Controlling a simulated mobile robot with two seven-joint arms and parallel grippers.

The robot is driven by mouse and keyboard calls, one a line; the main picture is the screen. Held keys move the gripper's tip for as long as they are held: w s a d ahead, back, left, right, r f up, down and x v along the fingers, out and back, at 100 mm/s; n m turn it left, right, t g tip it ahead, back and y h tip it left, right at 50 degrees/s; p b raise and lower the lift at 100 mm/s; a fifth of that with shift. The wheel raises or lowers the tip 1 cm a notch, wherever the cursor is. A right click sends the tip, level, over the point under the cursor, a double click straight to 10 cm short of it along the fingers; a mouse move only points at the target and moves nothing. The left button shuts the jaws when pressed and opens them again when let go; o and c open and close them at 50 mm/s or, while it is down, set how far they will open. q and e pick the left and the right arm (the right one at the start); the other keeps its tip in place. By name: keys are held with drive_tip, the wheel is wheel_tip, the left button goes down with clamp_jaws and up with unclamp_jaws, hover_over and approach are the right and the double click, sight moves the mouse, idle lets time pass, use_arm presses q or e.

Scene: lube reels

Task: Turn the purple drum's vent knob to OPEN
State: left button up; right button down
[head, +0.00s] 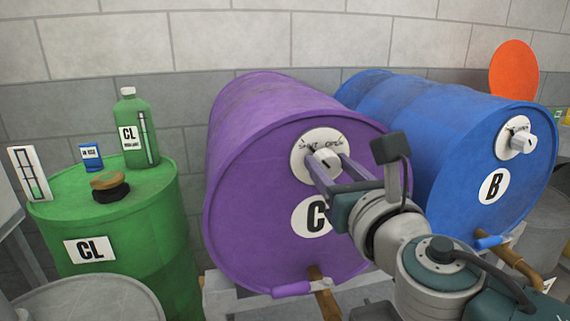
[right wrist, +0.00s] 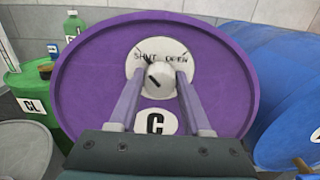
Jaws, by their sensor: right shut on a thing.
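The purple drum (head: 240,190) lies on its side with its round end facing me. A white dial plate (head: 304,146) on that end reads SHUT at left and OPEN at right. The vent knob (right wrist: 156,82) is pale, with a dark line slanting up-left, toward the SHUT side. My right gripper (right wrist: 160,76) has its two purple-grey fingers on either side of the knob, shut on it. The knob also shows in the head view (head: 324,160), partly behind the fingers. My left gripper is not in view.
A blue drum (head: 400,105) marked B with its own knob (head: 522,142) lies close at right. A green drum (head: 150,225) at left carries a green bottle (head: 134,128), a blue can and a dark cap. A purple-handled tap (head: 292,289) is below the purple drum.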

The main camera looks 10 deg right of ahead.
drive_tip(key=shift+m, duration=0.3)
drive_tip(key=m+b, duration=0.1)
drive_tip(key=m, duration=0.1)
drive_tip(key=shift+f+m, duration=0.1)
drive_tip(key=shift+m, duration=0.3)
drive_tip(key=m+b, duration=0.2)
drive_tip(key=m, duration=0.3)
drive_tip(key=shift+d+m, duration=0.1)
drive_tip(key=shift+m, duration=0.2)
drive_tip(key=m+b, duration=0.1)
drive_tip(key=m, duration=0.6)
drive_tip(key=shift+f, duration=0.1)
drive_tip(key=shift+m, duration=0.8)
